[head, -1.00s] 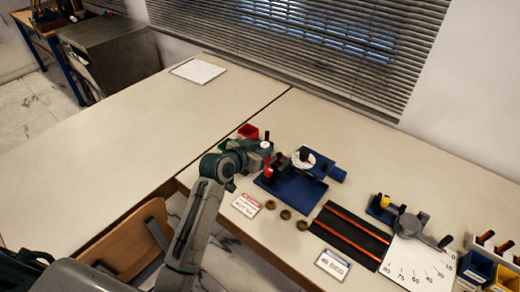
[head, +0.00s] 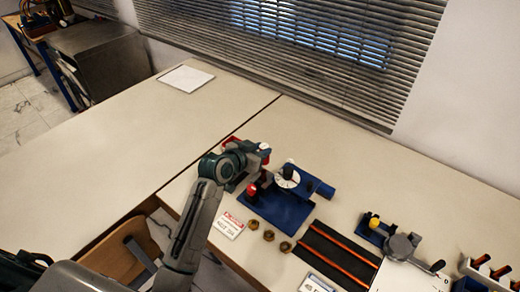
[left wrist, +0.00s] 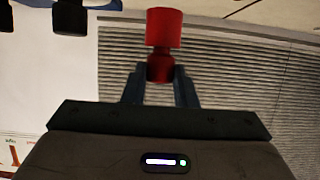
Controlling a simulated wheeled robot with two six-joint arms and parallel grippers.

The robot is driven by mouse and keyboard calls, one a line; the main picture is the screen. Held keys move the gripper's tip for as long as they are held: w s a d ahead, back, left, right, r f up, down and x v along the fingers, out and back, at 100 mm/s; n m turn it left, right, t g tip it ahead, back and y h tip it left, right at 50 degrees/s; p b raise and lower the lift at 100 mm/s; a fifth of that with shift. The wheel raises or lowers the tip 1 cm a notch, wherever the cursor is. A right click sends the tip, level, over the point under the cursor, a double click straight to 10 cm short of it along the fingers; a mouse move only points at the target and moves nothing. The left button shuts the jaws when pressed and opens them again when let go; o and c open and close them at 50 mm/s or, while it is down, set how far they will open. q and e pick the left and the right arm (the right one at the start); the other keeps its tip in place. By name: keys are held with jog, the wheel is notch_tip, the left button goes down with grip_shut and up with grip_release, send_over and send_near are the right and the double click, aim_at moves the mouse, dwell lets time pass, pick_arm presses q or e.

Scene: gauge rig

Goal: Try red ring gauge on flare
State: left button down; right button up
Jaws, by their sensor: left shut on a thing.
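My left gripper (left wrist: 160,88) is shut on a red piece (left wrist: 163,28), likely the red ring gauge. In the left wrist view its wide red cylinder stands out past the fingertips, with a narrower dark red part between the fingers. No ring opening shows. In the head view the gripper (head: 264,157) is above the back left of the blue rig (head: 285,210), and its hold is small and partly hidden. The rig carries a red-topped dark post (head: 252,190) and a white dial (head: 287,180). I cannot make out the flare. My right gripper is not in view.
Three brass fittings (head: 268,236) lie in front of the rig, beside a red-and-white card (head: 230,225). A black mat with orange strips (head: 335,255) is to their right, then a lever device (head: 400,245).

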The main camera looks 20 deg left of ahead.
pick_arm(q)
jog(key=shift+f+b, duration=1.2)
jog(key=shift+f, duration=0.9)
jog(key=shift+f, duration=0.35)
dwell(1.0)
jog(key=shift+r+p, duration=2.65)
jog(key=shift+r, duration=0.4)
